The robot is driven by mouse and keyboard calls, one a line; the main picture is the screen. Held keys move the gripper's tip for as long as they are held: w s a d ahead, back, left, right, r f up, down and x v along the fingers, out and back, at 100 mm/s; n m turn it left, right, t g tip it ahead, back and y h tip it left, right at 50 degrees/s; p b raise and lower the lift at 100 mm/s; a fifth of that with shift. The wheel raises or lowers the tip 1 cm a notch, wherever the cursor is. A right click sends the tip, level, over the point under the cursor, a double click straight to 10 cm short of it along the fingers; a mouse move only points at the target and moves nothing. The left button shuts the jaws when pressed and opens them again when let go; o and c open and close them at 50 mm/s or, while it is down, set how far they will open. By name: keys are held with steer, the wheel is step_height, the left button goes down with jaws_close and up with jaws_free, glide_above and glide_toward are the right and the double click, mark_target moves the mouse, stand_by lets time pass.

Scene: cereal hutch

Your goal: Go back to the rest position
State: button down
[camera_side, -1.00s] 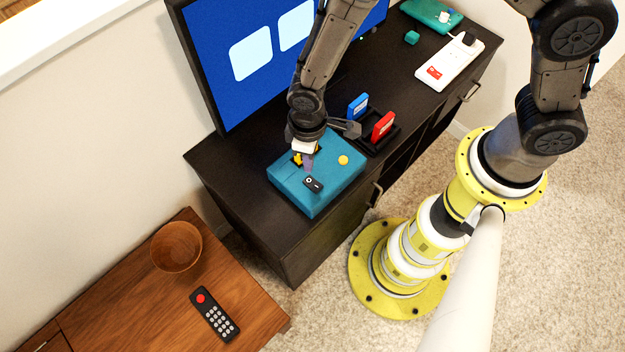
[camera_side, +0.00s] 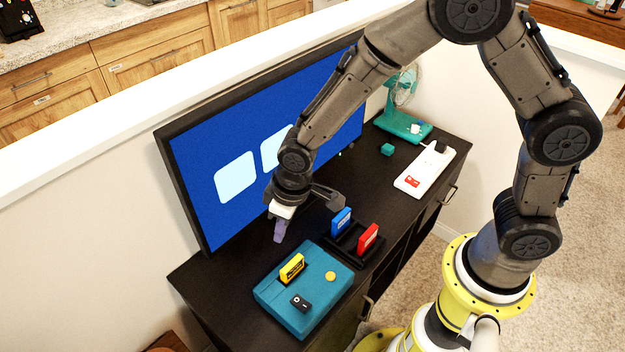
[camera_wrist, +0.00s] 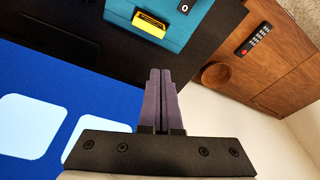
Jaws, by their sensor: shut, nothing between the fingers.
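My gripper (camera_side: 278,232) is shut and empty. It hangs in front of the television screen, above and behind the teal console. Its two purple fingers (camera_wrist: 161,100) are together in the wrist view, with nothing between them. The teal console (camera_side: 318,292) lies on the black cabinet, with a yellow cartridge (camera_side: 292,268) standing in its top. The yellow cartridge also shows in the wrist view (camera_wrist: 149,25), apart from the fingers. A yellow button (camera_side: 330,276) and a black switch (camera_side: 301,303) are on the console.
A black rack beside the console holds a blue cartridge (camera_side: 341,221) and a red cartridge (camera_side: 368,238). The television (camera_side: 230,150) stands close behind my gripper. A white power strip (camera_side: 425,170), a teal cube (camera_side: 387,149) and a teal fan (camera_side: 404,122) are farther right. A wooden table holds a bowl (camera_wrist: 216,76) and remote (camera_wrist: 254,40).

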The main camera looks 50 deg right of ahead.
steer(key=s+d+r+m+t, duration=0.2)
steer(key=d+r, duration=0.4)
steer(key=r, duration=0.4)
steer(key=s+d+r+m+t, duration=0.1)
steer(key=d+r+t, duration=0.1)
steer(key=d+r, duration=0.7)
steer(key=s+d+r, duration=0.1)
steer(key=s, duration=0.7)
steer(key=s+d+r+m+h, duration=0.1)
steer(key=s+d, duration=0.1)
steer(key=s, duration=0.6)
steer(key=shift+s+d+r+g, duration=0.2)
steer(key=shift+s+r+g, duration=0.1)
steer(key=shift+s, duration=0.05)
